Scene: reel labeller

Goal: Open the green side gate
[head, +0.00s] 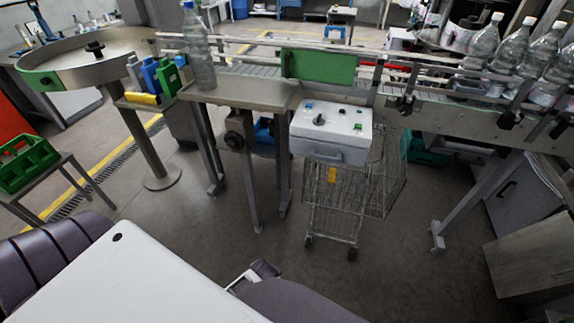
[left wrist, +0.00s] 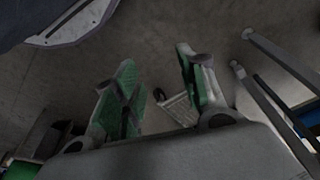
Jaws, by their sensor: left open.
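The green side gate (head: 318,66) is a flat green panel at the conveyor's near side, in the upper middle of the head view. It stands upright, roughly in line with the guide rails. My left gripper (left wrist: 157,60) shows in the left wrist view with its two green-padded fingers spread apart and nothing between them. It points over the grey floor, and the gate is not seen in that view. My left gripper's fingers cannot be made out in the head view. My right gripper is in neither view.
A white control box (head: 331,131) hangs below the gate, above a wire cart (head: 340,190). A steel side table (head: 240,93) holds a clear bottle (head: 199,55). Several bottles stand on the conveyor at right. A green crate (head: 25,163) sits at left. The floor in front is clear.

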